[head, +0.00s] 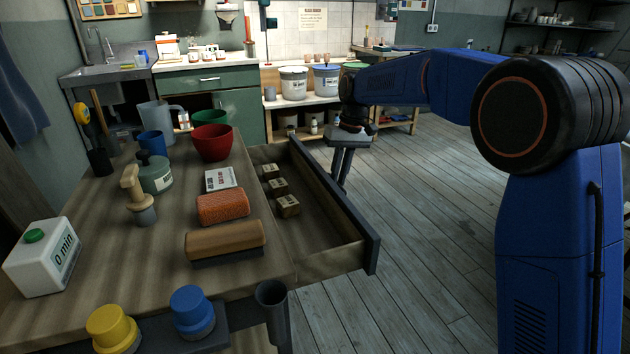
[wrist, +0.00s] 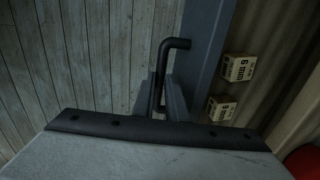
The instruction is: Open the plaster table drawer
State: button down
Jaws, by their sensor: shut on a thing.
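The plaster table drawer (head: 318,240) stands pulled out from the right side of the wooden table (head: 120,262), and its inside shows. Its dark front panel (head: 335,203) faces right. Several small labelled blocks lie in it, one of them near the table edge (head: 288,206). In the wrist view the black bar handle (wrist: 161,75) runs along the outside of the grey drawer front (wrist: 206,60). My gripper (wrist: 160,98) is shut on this handle, with a finger on either side. In the head view my gripper (head: 343,165) is just beyond the drawer front, which partly hides it.
Blue (head: 192,310) and yellow (head: 112,328) lidded jars stand at the near edge. The plank floor (head: 420,240) to the right is clear.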

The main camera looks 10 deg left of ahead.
jog(key=w+d, duration=0.3)
jog(key=d, duration=0.2)
jog(key=shift+w+r, duration=0.1)
jog(key=c, duration=2)
grip_release()
jog(key=shift+c, duration=0.2)
notch_tip(320, 180, up, 17)
jog(key=w+d, duration=0.1)
jog(key=d, duration=0.2)
jog(key=shift+w, duration=0.3)
